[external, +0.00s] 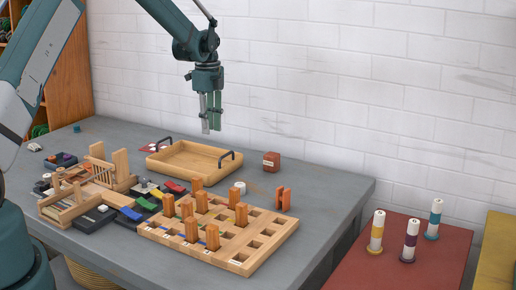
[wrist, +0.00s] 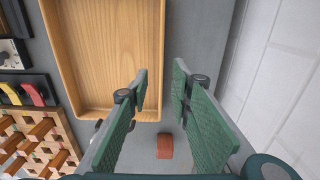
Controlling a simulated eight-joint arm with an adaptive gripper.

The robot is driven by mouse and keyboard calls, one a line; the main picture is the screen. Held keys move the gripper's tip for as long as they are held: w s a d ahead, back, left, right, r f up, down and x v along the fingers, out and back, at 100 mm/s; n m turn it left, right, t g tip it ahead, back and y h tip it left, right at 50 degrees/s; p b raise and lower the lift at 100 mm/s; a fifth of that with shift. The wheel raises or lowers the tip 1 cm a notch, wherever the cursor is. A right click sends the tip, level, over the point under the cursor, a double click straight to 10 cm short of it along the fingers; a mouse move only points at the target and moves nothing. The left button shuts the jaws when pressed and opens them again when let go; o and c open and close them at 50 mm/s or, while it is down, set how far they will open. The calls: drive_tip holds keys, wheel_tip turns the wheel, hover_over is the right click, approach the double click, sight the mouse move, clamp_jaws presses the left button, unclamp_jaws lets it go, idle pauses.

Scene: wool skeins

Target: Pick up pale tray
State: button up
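The pale tray (external: 183,174) is a shallow light-wood tray with two dark handles, lying empty on the grey table. In the wrist view its bare wooden floor (wrist: 105,45) fills the upper left, and the finger on the left overlaps its near right corner. My gripper (external: 211,128) hangs above the table, higher than the tray and near its right end, pointing down. In the wrist view my gripper (wrist: 160,72) has its two green-padded fingers apart with nothing between them. The fingers and mount partly hide the tray's near end there.
A red-brown block (external: 271,161) stands right of the tray. A slotted wooden rack (external: 245,262) with upright pegs is in front. A small wooden loom (external: 75,195) and colored pieces lie to the left. A white brick wall (external: 330,90) rises behind the table.

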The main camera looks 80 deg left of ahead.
sight(194, 157)
drive_tip(key=shift+f, duration=1.3)
drive_tip(key=shift+f+b, duration=0.45)
drive_tip(key=shift+f, duration=2.15)
drive_tip(key=shift+c, duration=0.5)
clamp_jaws()
